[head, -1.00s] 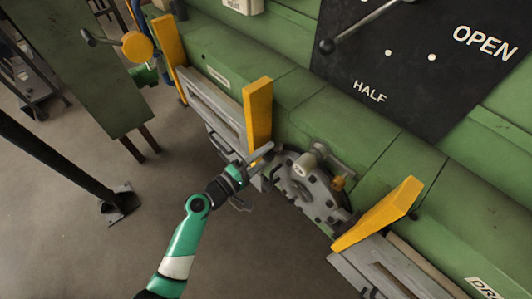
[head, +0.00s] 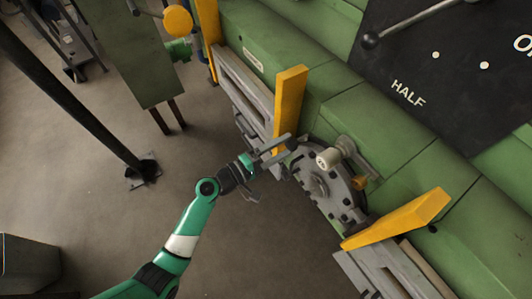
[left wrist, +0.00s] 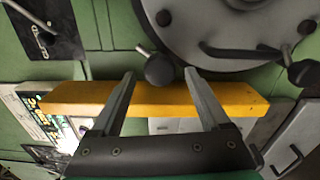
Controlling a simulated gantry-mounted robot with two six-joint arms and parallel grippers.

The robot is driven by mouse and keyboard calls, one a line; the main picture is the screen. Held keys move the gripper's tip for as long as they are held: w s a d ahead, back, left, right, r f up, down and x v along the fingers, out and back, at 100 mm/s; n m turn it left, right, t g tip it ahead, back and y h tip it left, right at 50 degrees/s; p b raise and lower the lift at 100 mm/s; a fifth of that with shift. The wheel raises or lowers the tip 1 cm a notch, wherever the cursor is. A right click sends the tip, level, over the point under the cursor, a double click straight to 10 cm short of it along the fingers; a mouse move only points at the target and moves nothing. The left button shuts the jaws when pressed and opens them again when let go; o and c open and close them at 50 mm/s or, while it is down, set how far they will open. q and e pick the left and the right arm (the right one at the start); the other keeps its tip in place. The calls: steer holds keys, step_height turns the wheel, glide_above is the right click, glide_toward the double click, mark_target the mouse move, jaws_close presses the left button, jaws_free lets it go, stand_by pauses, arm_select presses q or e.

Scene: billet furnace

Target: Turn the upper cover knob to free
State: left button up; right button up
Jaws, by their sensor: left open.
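The round grey cover (head: 318,187) is on the front of the green furnace, with bolts around its rim. A dark round knob (head: 291,143) is at its upper left edge. My left gripper (head: 277,155) is open beside that edge. In the left wrist view the dark knob (left wrist: 159,69) shows between the spread fingertips of the left gripper (left wrist: 160,75), just beyond them. I cannot tell whether the fingers touch it. The cover (left wrist: 235,30) fills the top right of that view. My right gripper is not in view.
Yellow bars stand left (head: 290,105) and right (head: 400,220) of the cover. The left bar (left wrist: 70,98) also crosses the wrist view behind my fingers. A white-ended handle (head: 328,158) projects at the cover. A black lever panel (head: 450,75) is above.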

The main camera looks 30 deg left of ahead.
arm_select(q)
steer(key=v, duration=0.8)
steer(key=shift+s, duration=0.35)
steer(key=shift+a, duration=0.1)
